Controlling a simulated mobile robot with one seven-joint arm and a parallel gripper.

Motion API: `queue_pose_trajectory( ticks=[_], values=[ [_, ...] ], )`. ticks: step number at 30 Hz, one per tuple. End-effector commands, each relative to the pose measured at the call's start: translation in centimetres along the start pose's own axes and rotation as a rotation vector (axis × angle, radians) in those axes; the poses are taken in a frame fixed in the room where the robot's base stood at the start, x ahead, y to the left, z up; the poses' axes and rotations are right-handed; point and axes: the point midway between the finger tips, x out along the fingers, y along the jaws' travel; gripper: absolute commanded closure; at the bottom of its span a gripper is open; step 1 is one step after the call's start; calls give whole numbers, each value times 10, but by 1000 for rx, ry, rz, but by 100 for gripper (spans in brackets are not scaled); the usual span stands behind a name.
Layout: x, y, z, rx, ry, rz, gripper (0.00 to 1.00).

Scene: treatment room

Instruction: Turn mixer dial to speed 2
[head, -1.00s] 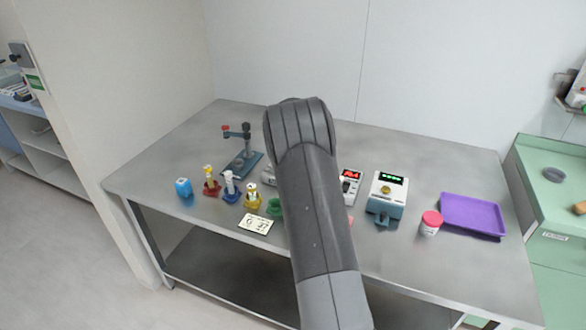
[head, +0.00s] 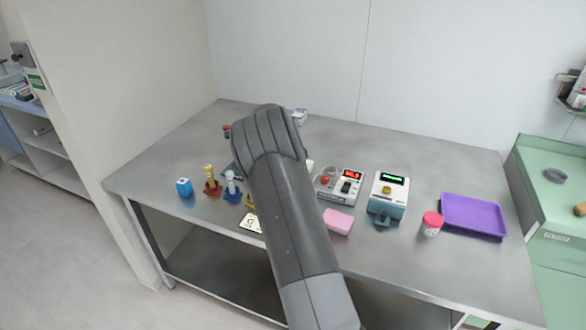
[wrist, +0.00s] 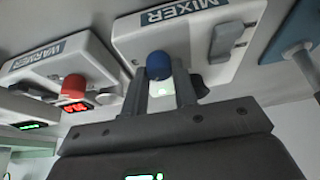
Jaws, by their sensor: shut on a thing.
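The mixer (wrist: 136,42) is a white box labelled MIXER, seen tilted at the top of the wrist view. Its blue round dial (wrist: 158,65) sits at the tips of my gripper (wrist: 166,80). My gripper is shut on the dial, with one finger on either side of it. A lit green display shows between the fingers, but I cannot read it. A grey lever (wrist: 228,40) is on the mixer to the right of the dial. The dial's pointer and speed marks cannot be made out. In the head view my arm hides the gripper and the dial.
The warmer (wrist: 72,55), with a red knob, stands beside the mixer. On the steel table (head: 400,150) are a green-display device (head: 386,195), pink block (head: 338,221), red-lidded jar (head: 431,224), purple tray (head: 473,215) and blue bottle (head: 184,187).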

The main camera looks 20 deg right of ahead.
Motion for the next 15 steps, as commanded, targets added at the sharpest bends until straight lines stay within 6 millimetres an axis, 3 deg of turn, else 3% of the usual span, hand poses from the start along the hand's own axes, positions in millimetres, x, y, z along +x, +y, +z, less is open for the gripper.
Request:
queue_pose_trajectory(
  ticks=[5,6,15],
  values=[
    [0,-1,1,-1,-1,-1,97],
    [0,-1,1,-1,-1,-1,74],
    [0,0,0,-1,-1,-1,52]
  ],
)
